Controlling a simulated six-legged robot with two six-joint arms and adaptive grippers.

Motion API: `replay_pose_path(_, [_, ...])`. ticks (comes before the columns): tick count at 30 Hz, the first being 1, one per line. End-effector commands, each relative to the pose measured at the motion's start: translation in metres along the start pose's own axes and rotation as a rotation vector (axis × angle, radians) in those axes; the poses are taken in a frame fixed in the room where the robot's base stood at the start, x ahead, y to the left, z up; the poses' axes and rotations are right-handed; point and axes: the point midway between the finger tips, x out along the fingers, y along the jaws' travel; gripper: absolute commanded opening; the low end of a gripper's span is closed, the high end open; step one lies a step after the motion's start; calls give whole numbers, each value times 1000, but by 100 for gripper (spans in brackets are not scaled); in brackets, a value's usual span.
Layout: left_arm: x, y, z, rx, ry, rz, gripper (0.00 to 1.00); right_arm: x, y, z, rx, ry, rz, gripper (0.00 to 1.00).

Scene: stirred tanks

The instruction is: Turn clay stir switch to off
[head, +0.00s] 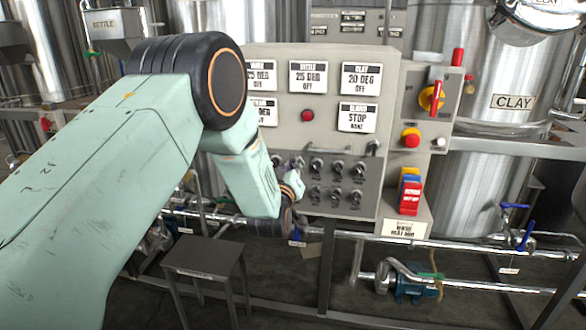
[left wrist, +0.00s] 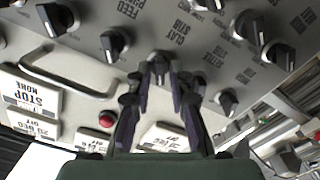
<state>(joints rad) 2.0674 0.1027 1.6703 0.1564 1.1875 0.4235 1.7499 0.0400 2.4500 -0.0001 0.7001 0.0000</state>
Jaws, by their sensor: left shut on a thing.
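The clay stir switch (left wrist: 159,58) is a small dark knob on the grey panel. The upside-down label CLAY STIR (left wrist: 185,32) is beside it in the left wrist view. My left gripper (left wrist: 158,76) is shut on this knob, with one finger on each side. In the head view my left gripper (head: 291,184) is at the left part of the knob rows on the lower panel. There my arm and gripper hide the held knob. Which position the knob points to cannot be told. My right gripper is not in view.
Several other dark knobs (head: 337,166) are close beside the held one. A metal bar handle (left wrist: 62,82), a red button (head: 307,115) and display plates (head: 361,77) are on the panel. A red emergency button (head: 411,138) is at the right. A stool (head: 205,255) stands below.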

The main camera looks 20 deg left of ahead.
Motion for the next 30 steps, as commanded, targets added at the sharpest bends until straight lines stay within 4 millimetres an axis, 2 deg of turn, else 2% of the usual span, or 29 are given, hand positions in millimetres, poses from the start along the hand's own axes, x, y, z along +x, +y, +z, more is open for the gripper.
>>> replay_pose_path(12, [0, 0, 0, -9, 0, -1, 0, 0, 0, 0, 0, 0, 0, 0])
replay_pose_path(13, [0, 0, 0, -8, 0, -1, 21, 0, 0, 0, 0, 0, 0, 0])
replay_pose_path(17, [0, 0, 0, -8, 0, -1, 32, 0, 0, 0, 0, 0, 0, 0])
replay_pose_path(26, [-1, 0, 0, -7, 0, -1, 32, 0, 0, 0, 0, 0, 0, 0])
replay_pose_path(30, [-9, 0, 0, -7, -1, 0, 32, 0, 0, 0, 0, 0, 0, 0])
